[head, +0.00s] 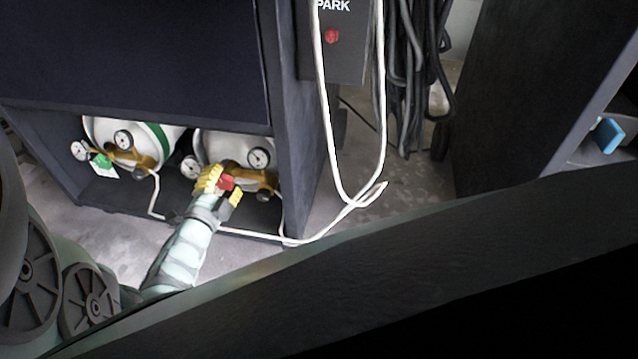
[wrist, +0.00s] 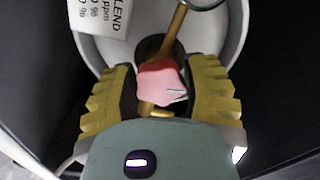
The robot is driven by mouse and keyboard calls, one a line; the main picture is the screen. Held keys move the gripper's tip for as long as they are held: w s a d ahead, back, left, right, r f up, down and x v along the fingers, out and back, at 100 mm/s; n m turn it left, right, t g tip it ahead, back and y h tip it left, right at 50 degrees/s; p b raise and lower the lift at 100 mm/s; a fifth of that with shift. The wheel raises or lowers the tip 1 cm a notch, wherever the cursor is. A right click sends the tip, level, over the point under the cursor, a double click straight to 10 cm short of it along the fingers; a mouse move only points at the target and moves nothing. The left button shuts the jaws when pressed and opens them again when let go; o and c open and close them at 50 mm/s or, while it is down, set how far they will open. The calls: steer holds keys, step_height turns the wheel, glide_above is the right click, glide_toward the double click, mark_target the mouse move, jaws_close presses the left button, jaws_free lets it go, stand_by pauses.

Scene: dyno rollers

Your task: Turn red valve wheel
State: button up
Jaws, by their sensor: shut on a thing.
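The red valve wheel (head: 226,183) is on the brass fitting at the front of the right gas cylinder, low in the dark cabinet. In the wrist view the wheel (wrist: 160,82) looks pinkish red and lobed, and sits between the two yellow fingers. My gripper (head: 222,184) reaches in from the lower left and is shut on the wheel, with one finger at each side. It also shows in the wrist view (wrist: 158,92). The fingers partly hide the wheel in the head view.
A left cylinder (head: 164,134) with a green valve wheel (head: 102,160) stands beside the right cylinder (head: 219,147). Gauges (head: 259,158) sit close to the gripper. A white hose (head: 262,236) runs across the floor in front. The cabinet's side wall (head: 300,180) is to the right.

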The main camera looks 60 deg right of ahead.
steer(key=shift+s+f+m+b, duration=0.1)
steer(key=shift+f+m+b, duration=0.2)
steer(key=shift+m, duration=0.4)
steer(key=shift+r, duration=0.1)
steer(key=o, duration=1.2)
steer(key=shift+r, duration=0.2)
steer(key=v, duration=1.2)
